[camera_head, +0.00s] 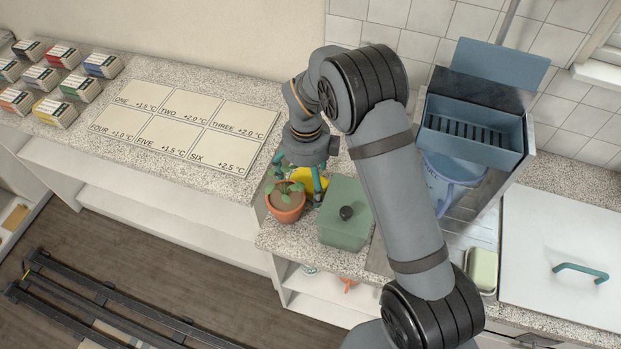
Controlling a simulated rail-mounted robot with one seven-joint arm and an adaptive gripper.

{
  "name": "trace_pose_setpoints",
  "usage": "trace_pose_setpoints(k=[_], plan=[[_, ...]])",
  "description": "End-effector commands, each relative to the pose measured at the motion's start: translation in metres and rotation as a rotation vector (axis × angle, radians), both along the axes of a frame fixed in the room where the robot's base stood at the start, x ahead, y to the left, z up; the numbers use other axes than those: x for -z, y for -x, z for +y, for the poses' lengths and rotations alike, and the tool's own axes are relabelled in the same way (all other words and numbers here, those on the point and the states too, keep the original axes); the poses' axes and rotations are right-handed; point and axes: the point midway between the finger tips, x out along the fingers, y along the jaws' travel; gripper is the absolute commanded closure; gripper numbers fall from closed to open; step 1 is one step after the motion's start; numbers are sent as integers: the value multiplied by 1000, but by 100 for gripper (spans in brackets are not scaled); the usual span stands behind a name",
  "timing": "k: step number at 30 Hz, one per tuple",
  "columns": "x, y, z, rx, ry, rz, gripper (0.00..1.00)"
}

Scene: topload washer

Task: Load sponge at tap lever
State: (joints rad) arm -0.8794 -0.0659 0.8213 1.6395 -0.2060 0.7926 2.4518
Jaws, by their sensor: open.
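My gripper (300,182) points down over the counter, its teal fingers apart. A yellow object (308,180) shows behind and between the fingers, partly hidden by them and by a potted plant; I cannot tell its full shape or whether the fingers touch it. A pale green block (483,268), which looks like a sponge or soap bar, lies in a metal holder right of my arm, away from the gripper. I cannot make out a tap lever; my arm covers part of the sink area.
The terracotta potted plant (285,203) and a green lidded box (346,212) crowd the gripper. A blue slotted bin (472,135) stands above a blue vessel (447,175). A white lid (565,245) with a teal handle lies right. Labelled cards (180,120) and several small boxes lie left.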

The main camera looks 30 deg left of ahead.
Motion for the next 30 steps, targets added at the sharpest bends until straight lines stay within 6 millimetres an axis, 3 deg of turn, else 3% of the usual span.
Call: trace_pose_setpoints(k=[5,12,30], plan=[[16,0,-1,-1,1,0,9],[18,0,0,-1,-1,-1,10],[18,0,0,-1,-1,-1,45]])
